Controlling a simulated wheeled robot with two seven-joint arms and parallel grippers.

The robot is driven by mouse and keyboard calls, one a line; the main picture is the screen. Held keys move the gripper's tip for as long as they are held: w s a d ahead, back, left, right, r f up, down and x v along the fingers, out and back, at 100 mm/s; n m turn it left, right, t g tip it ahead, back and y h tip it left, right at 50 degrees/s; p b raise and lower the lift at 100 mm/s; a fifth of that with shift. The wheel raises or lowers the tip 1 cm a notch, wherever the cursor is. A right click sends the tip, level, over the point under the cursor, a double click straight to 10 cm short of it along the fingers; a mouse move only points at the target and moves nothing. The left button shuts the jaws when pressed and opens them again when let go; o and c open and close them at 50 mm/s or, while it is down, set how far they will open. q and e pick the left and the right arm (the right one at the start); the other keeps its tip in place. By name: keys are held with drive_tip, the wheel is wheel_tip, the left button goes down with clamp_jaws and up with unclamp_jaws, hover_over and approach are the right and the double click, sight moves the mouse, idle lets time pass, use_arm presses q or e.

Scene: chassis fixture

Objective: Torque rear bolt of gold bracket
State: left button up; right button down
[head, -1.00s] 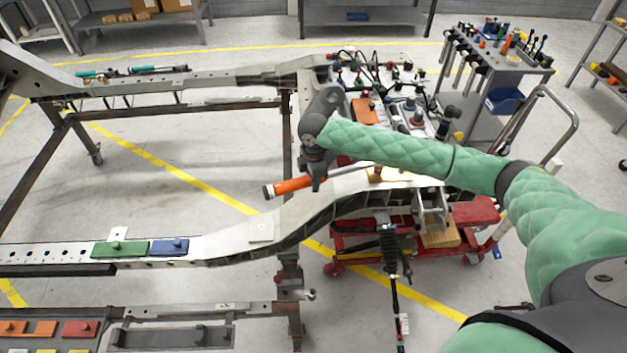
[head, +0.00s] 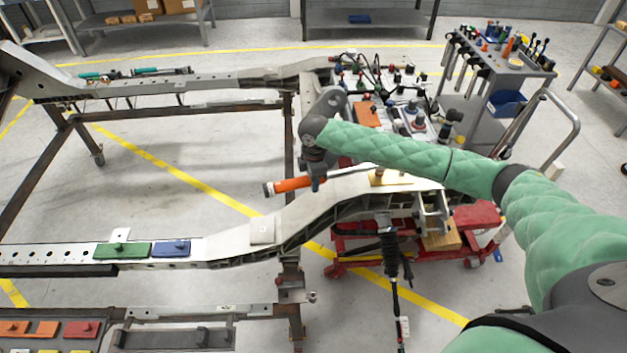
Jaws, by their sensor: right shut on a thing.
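My right arm reaches in from the right, and my right gripper (head: 316,182) points down, shut on an orange-handled torque tool (head: 293,184). The tool lies roughly level above the near chassis rail (head: 325,203), its dark end pointing left and its thin shaft running right toward the gold bracket (head: 382,181). My left gripper is not in view.
A green block (head: 122,250) and a blue block (head: 171,248) sit on the rail at left. A red cart (head: 352,246) stands beneath the rail. A tool trolley (head: 497,78) stands at back right. A rack with coloured plates (head: 175,335) is at front left.

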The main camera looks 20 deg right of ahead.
drive_tip(key=shift+w, duration=0.3)
drive_tip(key=shift+r, duration=0.25)
drive_tip(key=shift+r+p, duration=0.95)
drive_tip(key=shift+p, duration=0.1)
idle(0.4)
drive_tip(key=shift+r+p, duration=0.9)
drive_tip(key=shift+r, duration=1.5)
drive_tip(key=shift+f, duration=0.1)
